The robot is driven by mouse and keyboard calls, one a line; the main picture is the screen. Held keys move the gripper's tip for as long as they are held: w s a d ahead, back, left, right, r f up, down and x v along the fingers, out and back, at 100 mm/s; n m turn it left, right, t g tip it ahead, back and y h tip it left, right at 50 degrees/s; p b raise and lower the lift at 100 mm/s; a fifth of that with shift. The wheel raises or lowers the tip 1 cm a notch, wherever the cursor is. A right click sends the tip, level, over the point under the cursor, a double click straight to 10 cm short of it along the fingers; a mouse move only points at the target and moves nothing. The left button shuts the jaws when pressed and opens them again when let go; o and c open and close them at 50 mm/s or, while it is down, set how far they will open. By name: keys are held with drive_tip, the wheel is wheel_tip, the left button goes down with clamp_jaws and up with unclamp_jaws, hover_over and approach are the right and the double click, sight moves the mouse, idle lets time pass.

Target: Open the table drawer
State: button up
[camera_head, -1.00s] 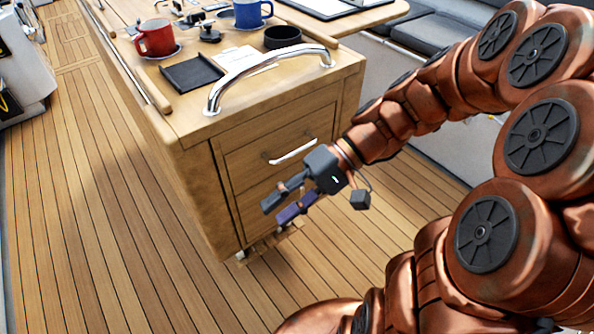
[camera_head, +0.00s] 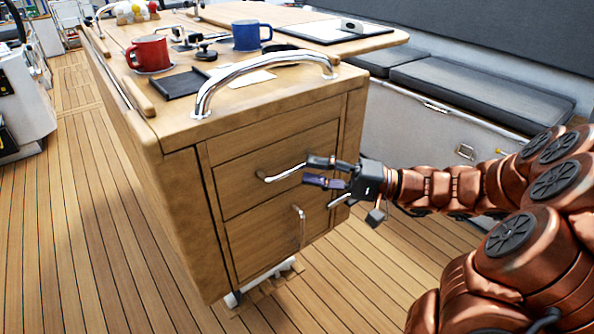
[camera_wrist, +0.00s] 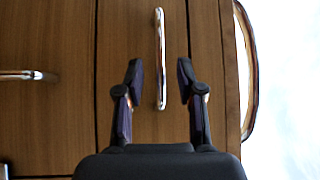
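The wooden table (camera_head: 180,165) has two drawers in its near end. The upper drawer (camera_head: 238,172) looks flush and shut, with a horizontal metal handle (camera_head: 282,173). The lower drawer (camera_head: 255,240) also looks shut, with an upright metal handle (camera_head: 301,228). My gripper (camera_head: 309,171) is open in front of the right part of the upper handle, fingers one above the other. In the wrist view, the upper handle (camera_wrist: 160,50) lies between my open fingertips (camera_wrist: 159,78) and touches neither in the picture. The gap in depth is unclear. The lower handle shows at left (camera_wrist: 28,75).
A curved chrome rail (camera_head: 265,68) stands on the table top above the drawers. A red mug (camera_head: 150,52), a blue mug (camera_head: 247,36) and a black tray (camera_head: 180,84) are on top. Benches (camera_head: 465,90) stand at right. Deck floor (camera_head: 95,240) at left is clear.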

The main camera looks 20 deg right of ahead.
sight(296, 168)
drive_tip(key=shift+x, duration=2.05)
clamp_jaws()
